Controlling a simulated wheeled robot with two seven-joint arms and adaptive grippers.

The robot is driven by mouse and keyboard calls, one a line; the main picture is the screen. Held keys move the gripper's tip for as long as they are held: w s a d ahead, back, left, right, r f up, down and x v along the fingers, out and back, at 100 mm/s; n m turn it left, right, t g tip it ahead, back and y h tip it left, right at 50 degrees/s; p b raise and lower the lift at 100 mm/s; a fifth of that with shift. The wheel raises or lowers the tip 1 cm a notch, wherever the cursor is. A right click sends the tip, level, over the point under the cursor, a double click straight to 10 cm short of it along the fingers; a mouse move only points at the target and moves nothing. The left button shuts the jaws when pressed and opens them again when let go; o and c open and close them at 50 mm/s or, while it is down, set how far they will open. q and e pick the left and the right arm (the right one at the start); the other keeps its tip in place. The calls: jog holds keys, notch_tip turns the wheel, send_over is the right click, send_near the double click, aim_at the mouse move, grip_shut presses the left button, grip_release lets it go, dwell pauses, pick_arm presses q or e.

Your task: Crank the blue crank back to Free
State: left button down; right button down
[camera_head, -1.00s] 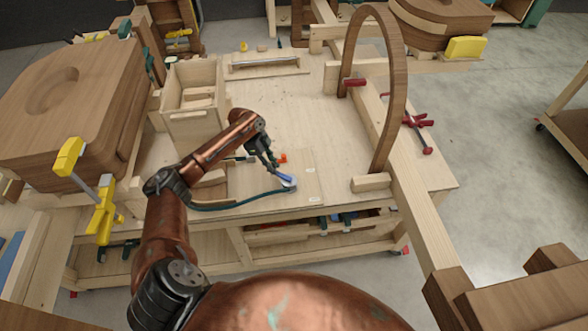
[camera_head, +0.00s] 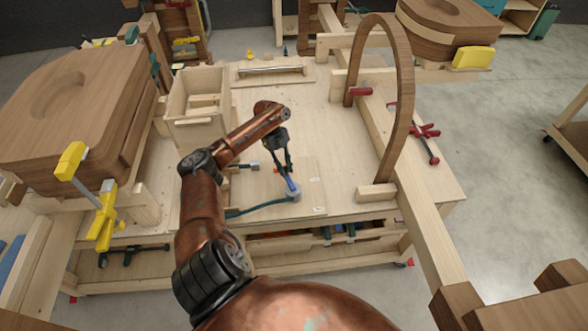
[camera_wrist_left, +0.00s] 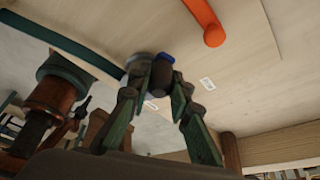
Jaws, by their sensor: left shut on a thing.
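The blue crank (camera_head: 291,184) sits on a grey round hub (camera_head: 293,196) near the front edge of a thin board on the workbench. My left gripper (camera_head: 289,177) reaches down from behind and is shut on the crank's handle. In the left wrist view, the fingertips (camera_wrist_left: 160,82) close around a dark knob, with a bit of the blue crank (camera_wrist_left: 166,57) showing just beyond it. Most of the crank is hidden by the fingers there. Small white labels (camera_wrist_left: 207,84) lie near the hub, too small to read. My right gripper is not in view.
An orange lever (camera_wrist_left: 205,20) lies close to the crank. A dark teal hose (camera_head: 255,207) runs left from the hub. An open wooden box (camera_head: 196,121) stands behind left, and a bent wooden hoop (camera_head: 402,90) rises at the right.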

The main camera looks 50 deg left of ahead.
pick_arm(q)
jog(key=c, duration=1.7)
grip_release()
jog(key=shift+c, duration=0.2)
jog(key=v, duration=1.2)
